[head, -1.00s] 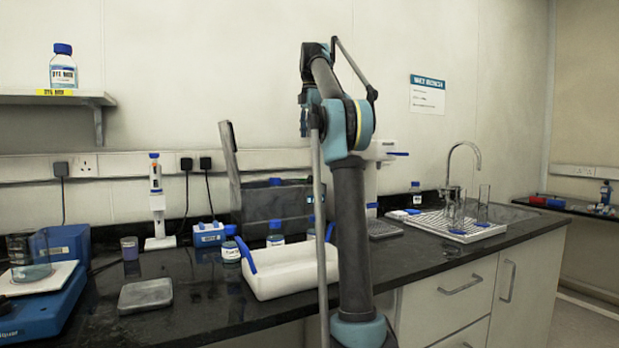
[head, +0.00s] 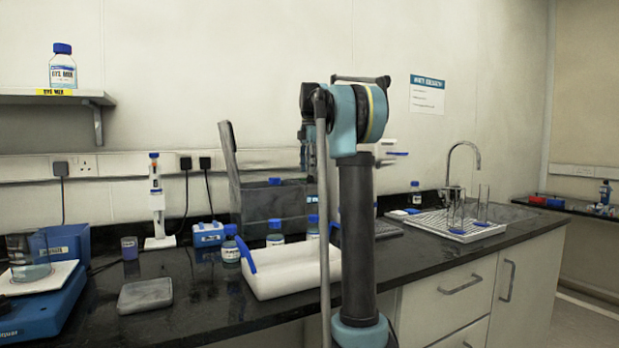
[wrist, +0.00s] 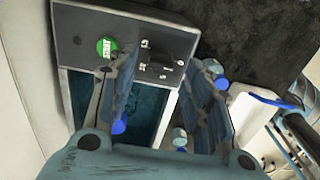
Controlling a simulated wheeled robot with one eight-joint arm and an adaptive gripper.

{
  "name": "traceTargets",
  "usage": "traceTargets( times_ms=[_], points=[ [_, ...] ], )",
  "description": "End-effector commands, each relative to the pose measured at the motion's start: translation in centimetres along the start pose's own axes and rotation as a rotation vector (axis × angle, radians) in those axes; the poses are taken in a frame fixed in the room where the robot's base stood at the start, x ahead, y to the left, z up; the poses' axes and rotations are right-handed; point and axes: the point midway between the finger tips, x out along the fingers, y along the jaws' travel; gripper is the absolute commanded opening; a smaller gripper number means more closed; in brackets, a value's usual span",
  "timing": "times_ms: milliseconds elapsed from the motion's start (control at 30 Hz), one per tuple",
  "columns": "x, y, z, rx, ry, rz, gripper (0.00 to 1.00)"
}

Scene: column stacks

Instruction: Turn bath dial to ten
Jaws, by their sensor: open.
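The bath is a dark grey box (head: 262,203) with its lid raised at the left, standing at the back of the counter in the head view. In the wrist view its dark panel (wrist: 80,22) carries a black dial (wrist: 154,64) with small white marks around it; the setting is too small to read. A round green button (wrist: 106,46) sits left of the dial. My gripper (wrist: 168,70) is open and empty, its two fingers on either side of the dial in the picture; I cannot tell how near they are. In the head view the gripper's fingers are unclear above the bath.
A white tray (head: 290,280) with blue handles stands in front of the bath, with blue-capped bottles (head: 275,234) between. A pipette stand (head: 157,205) is at left. A drying rack (head: 445,228) with glassware is at right. The counter's front right is clear.

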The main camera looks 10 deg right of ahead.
Motion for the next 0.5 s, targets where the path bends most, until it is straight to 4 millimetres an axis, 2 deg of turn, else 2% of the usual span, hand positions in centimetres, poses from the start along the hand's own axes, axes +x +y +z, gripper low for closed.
traceTargets(
  times_ms=[200, 500],
  points=[
    [2.3, 0.0, 0.0, 0.000, 0.000, 0.000, 0.46],
    [3.1, 0.0, 0.0, 0.000, 0.000, 0.000, 0.46]
  ],
)
